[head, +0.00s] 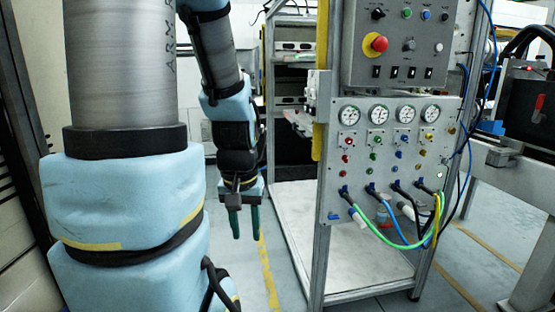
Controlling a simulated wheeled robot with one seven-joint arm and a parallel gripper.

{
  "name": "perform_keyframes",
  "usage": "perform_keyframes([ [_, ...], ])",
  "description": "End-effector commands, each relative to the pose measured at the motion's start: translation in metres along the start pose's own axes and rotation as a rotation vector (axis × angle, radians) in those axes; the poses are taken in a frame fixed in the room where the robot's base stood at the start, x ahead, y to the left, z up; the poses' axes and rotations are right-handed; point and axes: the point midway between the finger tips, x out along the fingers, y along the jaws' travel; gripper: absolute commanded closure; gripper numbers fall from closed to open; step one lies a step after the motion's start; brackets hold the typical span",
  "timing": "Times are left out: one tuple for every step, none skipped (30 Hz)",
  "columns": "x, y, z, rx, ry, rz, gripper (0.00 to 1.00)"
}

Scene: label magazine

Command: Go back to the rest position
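My gripper (244,221) hangs at the end of my arm, left of the middle in the head view. Its two green fingers point down, with a gap between them and nothing visible in the gap. It is above the grey floor, to the left of the metal rack (316,255) and apart from its front post. My arm, in pale blue covers, fills much of the left side and hides what is behind it.
A control panel (348,68) with a red stop button and a gauge panel (333,180) with hoses (405,245) face me on the rack. A grey bench (520,180) stands at right. Floor (245,285) with yellow lines is clear below my gripper.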

Motion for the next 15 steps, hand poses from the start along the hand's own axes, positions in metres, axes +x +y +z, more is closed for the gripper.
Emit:
perform_keyframes([
  [-0.021,0.0,-0.003,0.001,0.0,0.0,0.6],
  [-0.027,0.0,-0.004,0.001,0.0,0.0,0.6],
  [-0.038,0.0,-0.005,0.002,0.0,0.0,0.6],
  [-0.045,0.0,-0.007,0.002,0.0,0.0,0.6],
  [-0.054,0.0,-0.008,0.002,0.0,0.0,0.6],
  [-0.067,0.0,-0.01,0.002,0.0,0.0,0.6],
  [-0.076,0.001,-0.011,0.002,0.0,0.0,0.6],
  [-0.085,0.001,-0.012,0.003,0.0,0.0,0.6],
  [-0.097,0.001,-0.014,0.003,0.0,0.0,0.6],
  [-0.104,0.001,-0.015,0.003,0.0,-0.001,0.6],
  [-0.111,0.001,-0.016,0.003,-0.001,-0.001,0.6],
  [-0.119,0.001,-0.017,0.003,-0.001,-0.001,0.6],
  [-0.125,0.001,-0.018,0.003,-0.001,-0.001,0.6],
  [-0.129,0.001,-0.018,0.003,-0.001,-0.001,0.6],
  [-0.134,0.001,-0.019,0.003,-0.001,-0.001,0.6],
])
